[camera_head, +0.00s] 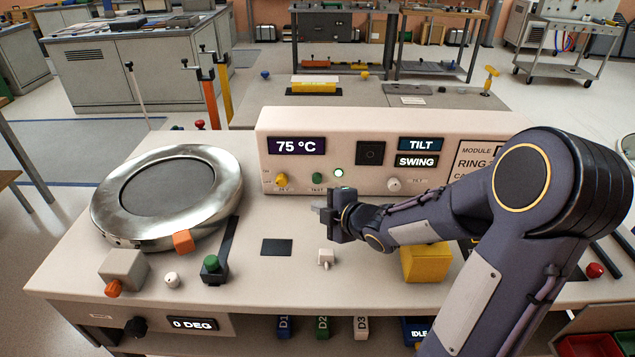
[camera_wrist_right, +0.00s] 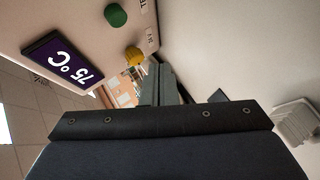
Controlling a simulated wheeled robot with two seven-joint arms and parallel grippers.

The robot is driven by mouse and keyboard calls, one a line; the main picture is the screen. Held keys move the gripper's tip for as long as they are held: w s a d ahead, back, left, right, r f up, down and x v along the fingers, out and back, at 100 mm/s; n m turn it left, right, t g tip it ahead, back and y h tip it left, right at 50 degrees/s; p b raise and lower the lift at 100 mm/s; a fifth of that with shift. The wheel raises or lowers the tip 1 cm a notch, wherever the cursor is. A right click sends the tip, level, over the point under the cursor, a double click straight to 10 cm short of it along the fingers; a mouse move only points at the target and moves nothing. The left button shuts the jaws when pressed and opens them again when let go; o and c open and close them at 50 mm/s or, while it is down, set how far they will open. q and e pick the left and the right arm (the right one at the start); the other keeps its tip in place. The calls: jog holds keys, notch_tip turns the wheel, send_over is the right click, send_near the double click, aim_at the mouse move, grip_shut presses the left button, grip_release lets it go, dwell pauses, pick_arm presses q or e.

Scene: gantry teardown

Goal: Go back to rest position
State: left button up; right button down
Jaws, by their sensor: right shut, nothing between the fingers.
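My right gripper (camera_head: 325,212) is in front of the white control box (camera_head: 420,130), above the light bench top (camera_head: 330,290). Its arm comes in from the right. The fingers are shut together with nothing between them; they also show in the right wrist view (camera_wrist_right: 160,85). The box's display (camera_head: 297,146) reads 75 °C and shows in the right wrist view (camera_wrist_right: 62,60) too. A yellow knob (camera_head: 281,179) and a green knob (camera_head: 318,179) sit below it, to the left of the gripper. My left gripper is not in view.
A round metal ring unit (camera_head: 215,215) stands at the bench's left. A green-topped lever (camera_head: 212,265), a small white switch (camera_head: 326,258) and a yellow block (camera_head: 427,263) are on the bench.

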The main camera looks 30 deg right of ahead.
dwell(0.5)
jog(key=s+r+m+g+h+p, duration=0.1)
jog(key=s+r+m+h+p, duration=0.15)
jog(key=s+r+m, duration=0.3)
jog(key=s+a+r+m+g+y+p, duration=0.2)
jog(key=s+a+m, duration=0.3)
jog(key=s, duration=0.5)
jog(key=s+a+r+m+g+y+p, duration=0.2)
jog(key=s+a+r+m+g+p, duration=0.2)
jog(key=s, duration=0.6)
jog(key=a+m, duration=0.2)
jog(key=m, duration=0.1)
jog(key=shift+s, duration=0.2)
jog(key=shift+d+y, duration=0.15)
jog(key=shift+y, duration=0.1)
